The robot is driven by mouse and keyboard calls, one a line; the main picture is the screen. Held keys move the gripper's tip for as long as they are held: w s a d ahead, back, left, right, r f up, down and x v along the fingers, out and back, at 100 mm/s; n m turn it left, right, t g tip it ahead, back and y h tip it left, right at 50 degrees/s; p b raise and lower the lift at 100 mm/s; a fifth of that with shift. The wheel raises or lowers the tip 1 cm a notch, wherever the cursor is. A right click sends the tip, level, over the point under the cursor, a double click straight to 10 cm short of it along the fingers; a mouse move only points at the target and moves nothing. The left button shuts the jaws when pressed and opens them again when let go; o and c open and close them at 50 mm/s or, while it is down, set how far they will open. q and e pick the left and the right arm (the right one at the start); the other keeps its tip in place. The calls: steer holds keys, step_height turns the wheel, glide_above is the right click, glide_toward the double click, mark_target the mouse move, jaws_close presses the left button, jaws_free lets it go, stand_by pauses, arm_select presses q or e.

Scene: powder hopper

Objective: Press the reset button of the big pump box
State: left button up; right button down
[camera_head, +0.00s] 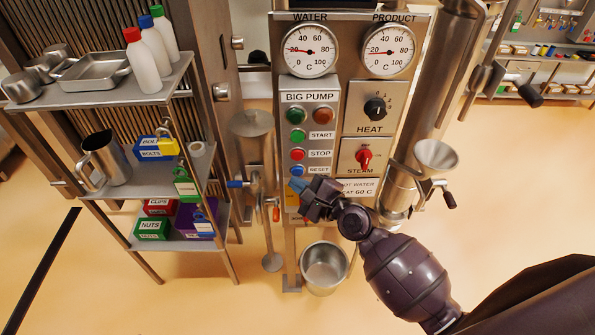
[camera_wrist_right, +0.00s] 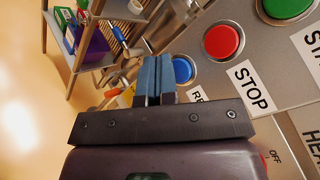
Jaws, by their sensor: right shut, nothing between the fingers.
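The big pump box (camera_head: 310,96) is a grey panel labelled BIG PUMP. Its blue reset button (camera_head: 297,170) sits at the bottom of the button column, beside the RESET label. In the right wrist view the blue reset button (camera_wrist_right: 183,70) shows just right of the fingertips, partly hidden by them. My right gripper (camera_head: 297,185) is just below the button in the head view; its blue fingers (camera_wrist_right: 154,76) are shut with nothing between them. I cannot tell whether the fingertips touch the panel. My left gripper is not in view.
The red stop button (camera_head: 297,154) is just above reset; it also shows in the wrist view (camera_wrist_right: 222,41). The red steam knob (camera_head: 363,159) is to the right. A shelf (camera_head: 130,95) stands left, and a steel bucket (camera_head: 325,268) is below.

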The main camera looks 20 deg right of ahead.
steer(key=s, duration=0.2)
steer(key=s+a+p, duration=0.1)
steer(key=s, duration=0.1)
steer(key=shift+s+a, duration=0.2)
steer(key=shift+s, duration=0.2)
stand_by(0.9)
